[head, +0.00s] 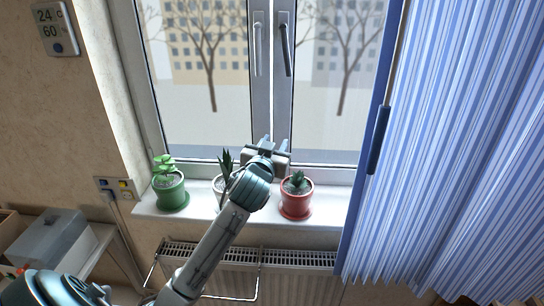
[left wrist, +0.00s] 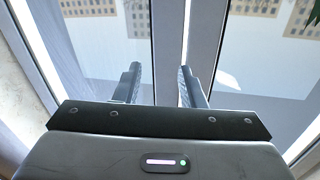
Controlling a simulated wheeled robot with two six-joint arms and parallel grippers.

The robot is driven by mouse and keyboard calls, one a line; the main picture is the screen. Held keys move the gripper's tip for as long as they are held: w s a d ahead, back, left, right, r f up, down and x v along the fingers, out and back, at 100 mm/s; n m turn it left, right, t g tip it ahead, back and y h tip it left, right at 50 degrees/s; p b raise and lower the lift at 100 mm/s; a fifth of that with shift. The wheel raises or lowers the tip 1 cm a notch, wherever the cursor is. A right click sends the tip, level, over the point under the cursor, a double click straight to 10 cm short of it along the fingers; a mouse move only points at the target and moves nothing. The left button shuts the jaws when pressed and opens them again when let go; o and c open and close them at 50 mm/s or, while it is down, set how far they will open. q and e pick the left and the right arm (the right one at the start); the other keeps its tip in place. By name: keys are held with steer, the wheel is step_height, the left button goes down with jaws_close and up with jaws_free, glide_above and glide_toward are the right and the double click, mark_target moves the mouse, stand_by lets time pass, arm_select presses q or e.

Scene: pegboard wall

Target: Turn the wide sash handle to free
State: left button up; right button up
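Two upright lever handles are on the middle stiles of the window. A pale grey handle (head: 258,48) is on the left sash (head: 200,155), and a dark handle (head: 285,50) is on the right sash (head: 330,156). The right sash runs up to the curtain, so I cannot tell which sash is wider. My left gripper (head: 276,145) is in front of the lower window frame, well below both handles. In the left wrist view its two fingers (left wrist: 160,85) are apart with nothing between them. My right gripper is not in view.
The sill (head: 330,212) holds a green pot (head: 170,192), a pot (head: 221,184) partly behind my left arm, and a red pot (head: 297,203). A radiator (head: 310,262) is below. A blue striped curtain (head: 460,140) with a dark grip (head: 378,140) covers the right side.

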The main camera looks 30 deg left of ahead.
mark_target(286, 49)
arm_select(q)
steer(key=shift+s+f+g, duration=0.15)
steer(key=shift+f+g, duration=0.05)
steer(key=shift+f, duration=0.6)
steer(key=shift+s+f+g, duration=0.1)
steer(key=shift+f+g, duration=0.1)
steer(key=shift+f, duration=0.6)
